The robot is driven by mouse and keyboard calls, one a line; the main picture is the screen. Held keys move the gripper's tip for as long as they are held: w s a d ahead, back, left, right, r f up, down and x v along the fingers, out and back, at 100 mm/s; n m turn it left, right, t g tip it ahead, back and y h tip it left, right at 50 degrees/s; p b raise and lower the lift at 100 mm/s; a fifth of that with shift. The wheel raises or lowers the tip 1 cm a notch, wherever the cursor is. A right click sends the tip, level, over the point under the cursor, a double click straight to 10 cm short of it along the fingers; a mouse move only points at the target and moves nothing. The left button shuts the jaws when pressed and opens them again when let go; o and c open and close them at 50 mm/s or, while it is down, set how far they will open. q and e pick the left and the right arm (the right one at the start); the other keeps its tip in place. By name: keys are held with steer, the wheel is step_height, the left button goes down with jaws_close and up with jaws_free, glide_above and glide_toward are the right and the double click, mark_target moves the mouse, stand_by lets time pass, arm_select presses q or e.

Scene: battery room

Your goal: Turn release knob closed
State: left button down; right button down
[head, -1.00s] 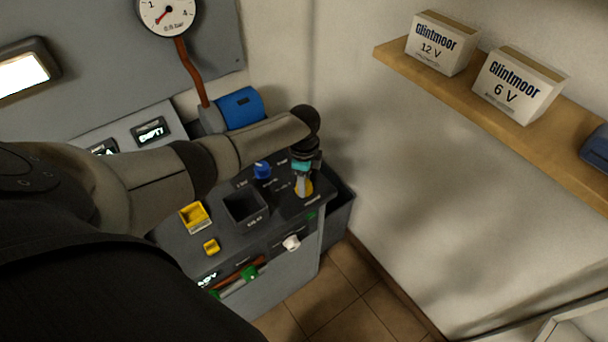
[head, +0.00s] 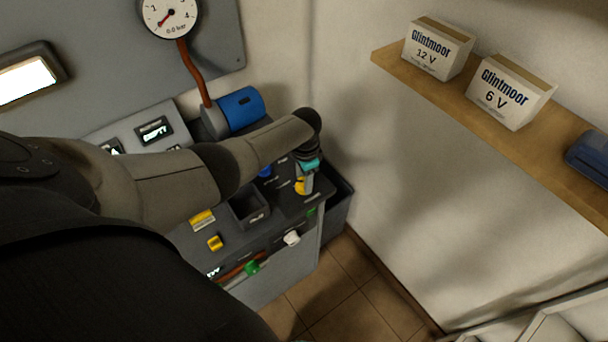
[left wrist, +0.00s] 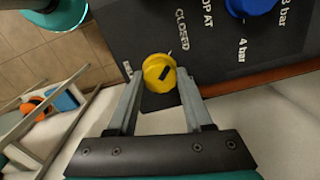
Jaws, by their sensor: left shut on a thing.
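The yellow release knob (left wrist: 158,73) sits near the corner of the dark console top, with a dark mark on its face and the printed word CLOSED beside it in the left wrist view. My left gripper (left wrist: 160,76) is shut on this knob, with one finger on each side. In the head view my left gripper (head: 306,184) points down onto the yellow knob (head: 299,187), which is partly hidden by it. My right gripper is not in view.
A blue knob (left wrist: 250,4) with bar markings is beside the yellow one. The console holds an open dark bin (head: 247,207), a yellow block (head: 215,243) and a white knob (head: 292,238). A wall stands close on the right, under a shelf (head: 470,105) with boxes.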

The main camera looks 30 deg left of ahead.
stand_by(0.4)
arm_select(q)
steer(key=shift+c, duration=1.5)
jaws_free()
steer(key=shift+r, duration=0.1)
step_height(320, 180, up, 15)
steer(key=p, duration=0.4)
steer(key=shift+s+d, duration=0.15)
